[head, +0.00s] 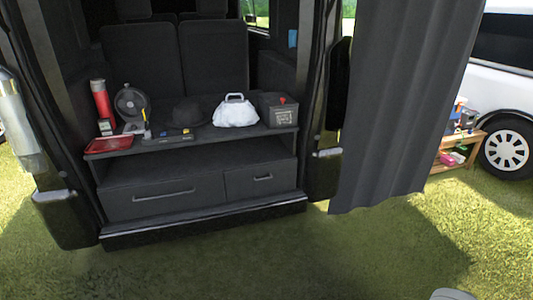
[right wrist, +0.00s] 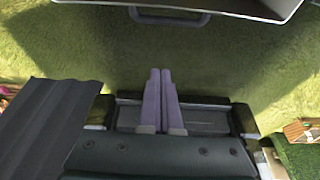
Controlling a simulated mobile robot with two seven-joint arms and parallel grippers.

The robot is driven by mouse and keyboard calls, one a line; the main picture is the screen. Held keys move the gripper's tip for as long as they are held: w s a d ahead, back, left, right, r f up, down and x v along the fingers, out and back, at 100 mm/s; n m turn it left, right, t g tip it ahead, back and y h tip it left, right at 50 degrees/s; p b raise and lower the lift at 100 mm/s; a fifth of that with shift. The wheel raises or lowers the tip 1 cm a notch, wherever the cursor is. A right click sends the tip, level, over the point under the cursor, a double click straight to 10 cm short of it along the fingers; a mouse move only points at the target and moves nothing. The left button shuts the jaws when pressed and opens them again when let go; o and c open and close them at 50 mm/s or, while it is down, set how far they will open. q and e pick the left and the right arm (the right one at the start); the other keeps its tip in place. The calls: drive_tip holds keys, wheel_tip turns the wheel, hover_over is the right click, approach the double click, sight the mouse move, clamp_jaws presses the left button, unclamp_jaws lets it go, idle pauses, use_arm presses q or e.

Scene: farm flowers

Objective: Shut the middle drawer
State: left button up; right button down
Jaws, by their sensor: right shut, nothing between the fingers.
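Two dark grey drawers sit side by side in the low unit at the back of the van in the head view. I cannot tell which one is the middle drawer, and no third drawer is clear. My right gripper (right wrist: 160,72) shows in the right wrist view with its two purple fingers together and empty, over grass. No finger touches a drawer in view. My left gripper is not in view.
A shelf above the drawers holds a red flask (head: 101,100), fan (head: 131,102), red tray (head: 108,144), white bag (head: 235,113) and grey box (head: 278,108). A dark curtain (head: 395,110) hangs at right. A wooden bench (head: 455,150) stands beyond.

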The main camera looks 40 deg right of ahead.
use_arm(q)
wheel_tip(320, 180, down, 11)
drive_tip(key=b, duration=1.2)
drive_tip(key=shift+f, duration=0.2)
use_arm(e)
drive_tip(key=w+a+g+y, duration=0.2)
drive_tip(key=w+g, duration=0.3)
drive_tip(key=w, duration=0.3)
use_arm(q)
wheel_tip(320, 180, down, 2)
drive_tip(key=b, duration=0.2)
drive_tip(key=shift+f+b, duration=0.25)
drive_tip(key=shift+b, duration=0.1)
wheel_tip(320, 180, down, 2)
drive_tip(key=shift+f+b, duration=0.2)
drive_tip(key=shift+b, duration=1)
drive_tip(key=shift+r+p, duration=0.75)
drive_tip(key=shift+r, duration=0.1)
use_arm(e)
drive_tip(key=s+f+g, duration=0.2)
drive_tip(key=s+f, duration=0.4)
drive_tip(key=s, duration=0.1)
drive_tip(key=shift+s+a+f, duration=0.2)
drive_tip(key=shift+s+f, duration=0.1)
